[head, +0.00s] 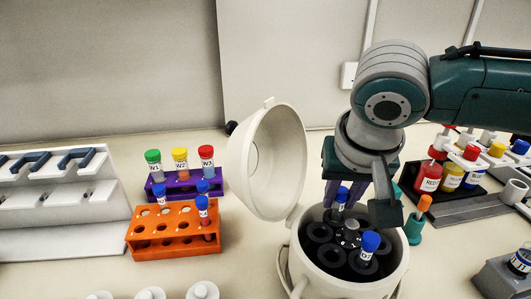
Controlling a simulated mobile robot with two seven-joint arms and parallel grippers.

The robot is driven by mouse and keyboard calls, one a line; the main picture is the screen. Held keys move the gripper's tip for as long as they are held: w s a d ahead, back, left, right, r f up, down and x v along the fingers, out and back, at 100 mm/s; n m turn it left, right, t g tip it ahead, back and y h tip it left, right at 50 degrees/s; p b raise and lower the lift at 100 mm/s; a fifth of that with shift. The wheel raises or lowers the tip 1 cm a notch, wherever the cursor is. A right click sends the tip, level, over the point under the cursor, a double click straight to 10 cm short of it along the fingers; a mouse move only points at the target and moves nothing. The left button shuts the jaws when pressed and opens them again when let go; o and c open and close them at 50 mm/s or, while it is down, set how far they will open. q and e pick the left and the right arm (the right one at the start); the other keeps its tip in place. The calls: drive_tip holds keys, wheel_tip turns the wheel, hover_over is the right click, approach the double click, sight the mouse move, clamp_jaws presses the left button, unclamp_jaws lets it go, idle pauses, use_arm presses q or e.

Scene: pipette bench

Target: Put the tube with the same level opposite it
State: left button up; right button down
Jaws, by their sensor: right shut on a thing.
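The white centrifuge (303,262) stands open, its round lid (273,160) tipped up at the left. A blue-capped tube (370,243) sits in a front-right hole of the dark rotor (333,262). My right gripper (341,198) reaches down over the back of the rotor and is shut on another blue-capped tube (340,208), upright at the far-left side of the hub. Whether this tube is seated in a hole is unclear. Liquid levels are too small to compare. My left gripper is out of view.
A purple rack (178,190) with green-, yellow- and red-capped tubes stands behind the orange rack. A white pipette stand (60,215) is at the left. Red, yellow and blue bottles (428,178) stand at the right. White knobs (150,293) show at the front edge.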

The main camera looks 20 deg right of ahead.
drive_tip(key=shift+f, duration=0.1)
drive_tip(key=c, duration=0.6)
unclamp_jaws()
drive_tip(key=p+v, duration=0.1)
drive_tip(key=v, duration=0.9)
drive_tip(key=shift+s, duration=0.1)
drive_tip(key=shift+f, duration=0.1)
